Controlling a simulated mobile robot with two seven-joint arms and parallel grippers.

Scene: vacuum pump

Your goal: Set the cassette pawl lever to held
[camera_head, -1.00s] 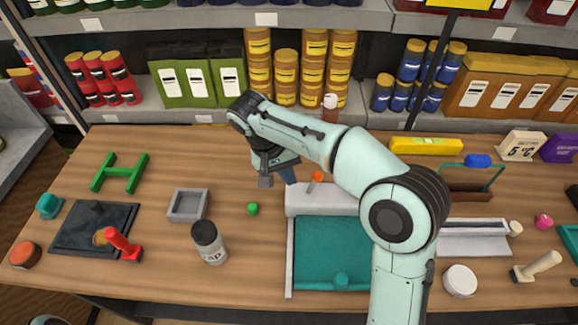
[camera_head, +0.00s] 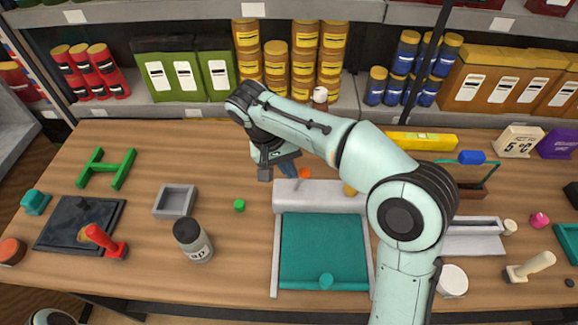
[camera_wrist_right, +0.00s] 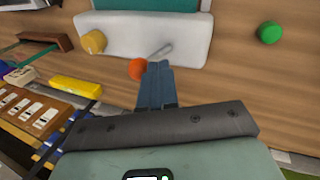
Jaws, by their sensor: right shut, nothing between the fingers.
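The cassette has a pale grey bar-shaped housing (camera_head: 325,197) with a teal panel (camera_head: 322,245) in front. On the housing's left part is a small grey lever with an orange knob (camera_head: 305,173), tilted toward the back. In the right wrist view the grey stem (camera_wrist_right: 160,50) lies on the housing, and the orange knob (camera_wrist_right: 138,69) is at its edge beside my fingertips. My right gripper (camera_head: 288,170) is shut and empty, just left of the knob; its blue fingers (camera_wrist_right: 158,66) point at the lever. I cannot tell if they touch.
A brass knob (camera_head: 349,188) is on the housing's right, partly behind my arm. Shelves with tins line the back.

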